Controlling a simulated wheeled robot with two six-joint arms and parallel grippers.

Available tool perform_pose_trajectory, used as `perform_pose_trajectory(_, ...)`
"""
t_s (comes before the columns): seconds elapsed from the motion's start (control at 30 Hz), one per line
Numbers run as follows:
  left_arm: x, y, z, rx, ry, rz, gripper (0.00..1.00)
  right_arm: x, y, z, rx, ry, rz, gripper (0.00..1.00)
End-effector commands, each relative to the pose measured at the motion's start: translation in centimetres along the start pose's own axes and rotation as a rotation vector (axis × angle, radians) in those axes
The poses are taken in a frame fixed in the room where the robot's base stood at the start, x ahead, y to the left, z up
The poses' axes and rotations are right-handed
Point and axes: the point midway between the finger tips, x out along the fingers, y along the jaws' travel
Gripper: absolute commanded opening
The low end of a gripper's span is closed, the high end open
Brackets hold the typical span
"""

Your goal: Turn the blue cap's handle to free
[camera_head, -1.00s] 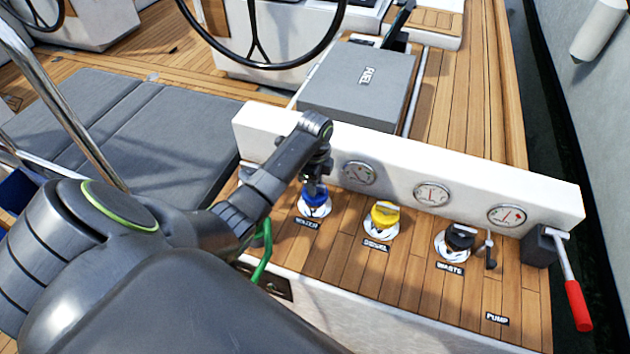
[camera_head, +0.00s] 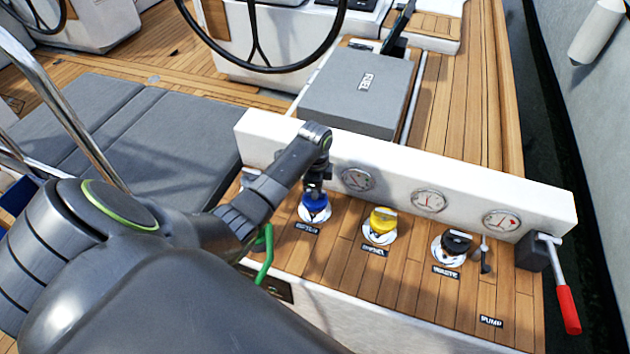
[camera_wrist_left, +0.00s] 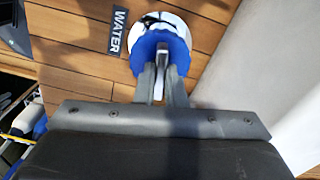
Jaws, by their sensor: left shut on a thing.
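The blue cap (camera_head: 314,206) sits in a white round fitting at the left end of the row of deck caps. My left gripper (camera_head: 315,186) points down onto it from above. In the left wrist view the gripper (camera_wrist_left: 162,76) has its two fingers shut on the handle of the blue cap (camera_wrist_left: 146,48). A label reading WATER (camera_wrist_left: 119,31) lies beside the fitting. The fingers hide much of the handle, so its exact angle is hard to tell. My right gripper does not show.
A yellow cap (camera_head: 382,218) and a black cap (camera_head: 456,241) stand to the right. A white wall with gauges (camera_head: 430,201) rises close behind the caps. A red-handled pump lever (camera_head: 566,308) is at far right.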

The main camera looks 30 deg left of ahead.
Motion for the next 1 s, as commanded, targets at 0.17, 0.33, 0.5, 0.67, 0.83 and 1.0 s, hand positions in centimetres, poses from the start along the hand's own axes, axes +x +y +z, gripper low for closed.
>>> perform_pose_trajectory(0.17, -0.6, 0.1, 0.0, -0.165, -0.001, 0.003, 0.0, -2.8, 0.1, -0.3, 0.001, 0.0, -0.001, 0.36)
perform_pose_trajectory(0.33, -0.6, 0.1, 0.0, -0.326, -0.001, 0.003, 0.0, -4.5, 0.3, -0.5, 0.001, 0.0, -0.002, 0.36)
perform_pose_trajectory(0.5, -0.5, 0.0, 0.0, -0.488, -0.001, 0.001, 0.0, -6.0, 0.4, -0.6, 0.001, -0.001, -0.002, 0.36)
perform_pose_trajectory(0.67, -0.4, 0.0, 0.0, -0.64, -0.002, 0.001, 0.0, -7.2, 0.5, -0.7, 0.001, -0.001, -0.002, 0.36)
perform_pose_trajectory(0.83, -0.4, 0.0, 0.0, -0.801, -0.001, 0.0, 0.0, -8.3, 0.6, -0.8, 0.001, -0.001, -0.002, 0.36)
perform_pose_trajectory(1.0, -0.3, 0.0, 0.0, -0.959, -0.001, 0.001, 0.0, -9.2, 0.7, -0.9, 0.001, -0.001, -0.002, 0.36)
